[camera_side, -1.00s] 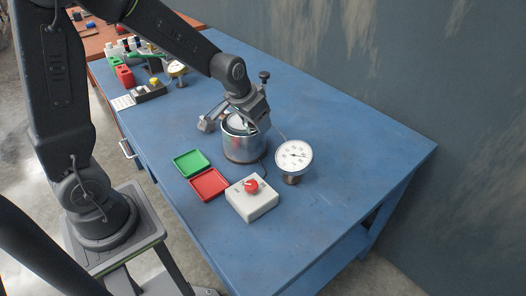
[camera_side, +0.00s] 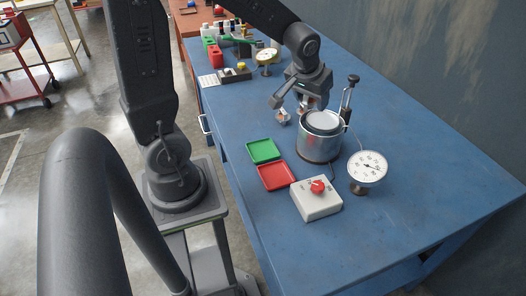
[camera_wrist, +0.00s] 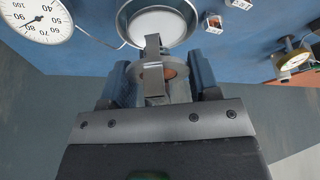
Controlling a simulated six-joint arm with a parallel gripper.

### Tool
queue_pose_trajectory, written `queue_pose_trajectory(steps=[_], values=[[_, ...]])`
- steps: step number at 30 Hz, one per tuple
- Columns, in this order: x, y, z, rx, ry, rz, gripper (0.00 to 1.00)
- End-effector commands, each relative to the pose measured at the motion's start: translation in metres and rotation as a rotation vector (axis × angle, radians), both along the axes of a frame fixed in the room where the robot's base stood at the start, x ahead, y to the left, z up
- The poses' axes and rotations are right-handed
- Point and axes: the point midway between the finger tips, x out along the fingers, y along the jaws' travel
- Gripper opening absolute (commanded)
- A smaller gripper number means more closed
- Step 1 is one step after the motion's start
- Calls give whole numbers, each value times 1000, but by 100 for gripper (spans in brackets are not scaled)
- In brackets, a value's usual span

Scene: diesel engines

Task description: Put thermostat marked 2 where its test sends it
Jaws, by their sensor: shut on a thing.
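The green tray (camera_side: 265,151) and the red tray (camera_side: 277,176) look empty, left of the pot. A dial thermometer (camera_side: 367,168) stands right of the pot, also in the wrist view (camera_wrist: 38,20).
A white box with a red knob (camera_side: 317,197) sits in front of the pot. Small coppery-ended blocks (camera_wrist: 212,22) lie near the pot. An upright post with a dark knob (camera_side: 348,98) rises behind it. Another gauge (camera_side: 266,57) and several cans stand farther back. The table's right side is clear.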

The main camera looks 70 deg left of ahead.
Motion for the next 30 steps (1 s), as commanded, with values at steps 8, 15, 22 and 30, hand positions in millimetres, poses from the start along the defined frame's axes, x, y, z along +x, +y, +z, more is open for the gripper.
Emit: queue_pose_trajectory(steps=[8,15,22,30], values=[[-56,57,-2,3,0,545,28],[-125,103,-1,3,0,1155,28],[-181,126,2,2,-1,1620,28],[-210,133,-8,1,6,1856,28]])
